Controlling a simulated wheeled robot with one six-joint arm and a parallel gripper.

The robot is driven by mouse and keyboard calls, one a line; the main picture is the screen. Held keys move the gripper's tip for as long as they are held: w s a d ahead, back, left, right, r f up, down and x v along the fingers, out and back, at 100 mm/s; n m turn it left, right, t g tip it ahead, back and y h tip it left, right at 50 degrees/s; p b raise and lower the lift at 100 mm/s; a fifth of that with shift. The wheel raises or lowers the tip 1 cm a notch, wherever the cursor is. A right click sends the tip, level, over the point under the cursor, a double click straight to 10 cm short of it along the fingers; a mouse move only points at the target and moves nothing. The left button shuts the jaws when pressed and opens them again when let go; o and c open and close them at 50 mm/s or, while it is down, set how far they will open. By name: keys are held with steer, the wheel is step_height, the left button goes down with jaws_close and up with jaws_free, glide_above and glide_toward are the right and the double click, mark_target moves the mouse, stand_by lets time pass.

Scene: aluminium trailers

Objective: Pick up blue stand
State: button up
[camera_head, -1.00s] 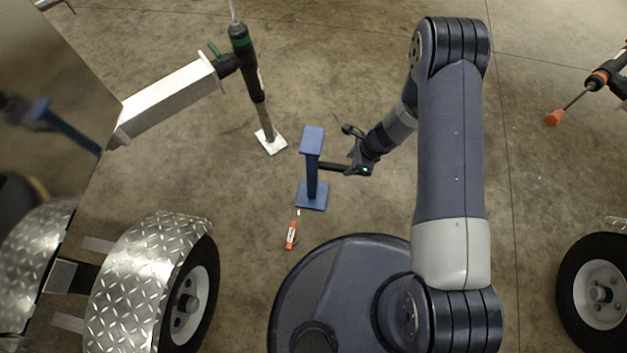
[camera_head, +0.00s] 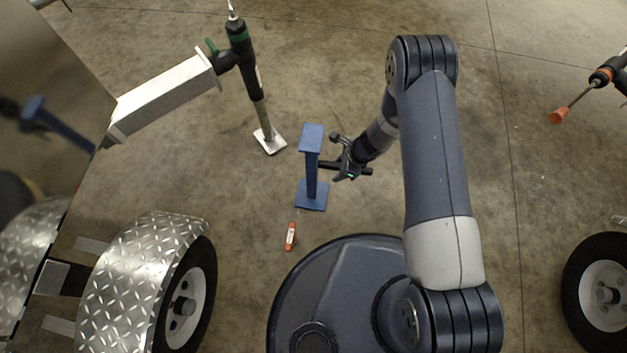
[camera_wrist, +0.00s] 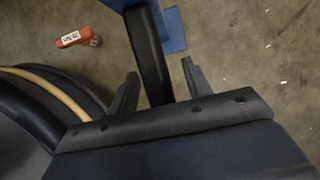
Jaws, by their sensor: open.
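The blue stand (camera_head: 311,178) is upright on the concrete floor, with a flat top plate and a square base plate. A dark bar (camera_head: 329,165) sticks out from its post to the right. My gripper (camera_head: 341,160) is at this bar, just right of the post. In the wrist view, my gripper (camera_wrist: 160,82) is open, with the dark bar (camera_wrist: 149,55) between its two fingers. Part of the blue stand (camera_wrist: 174,32) shows at the top of the wrist view.
An orange object (camera_head: 290,237) lies on the floor below the stand's base. A trailer's jack (camera_head: 246,62) with a white foot stands behind left. A trailer wheel (camera_head: 187,305) with a metal fender is at lower left; another wheel (camera_head: 603,290) is at right.

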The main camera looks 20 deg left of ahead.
steer(key=shift+f+b, duration=0.25)
steer(key=shift+b, duration=0.15)
stand_by(0.4)
jaws_close()
steer(key=shift+w+a+r, duration=0.1)
steer(key=shift+r, duration=0.05)
stand_by(0.4)
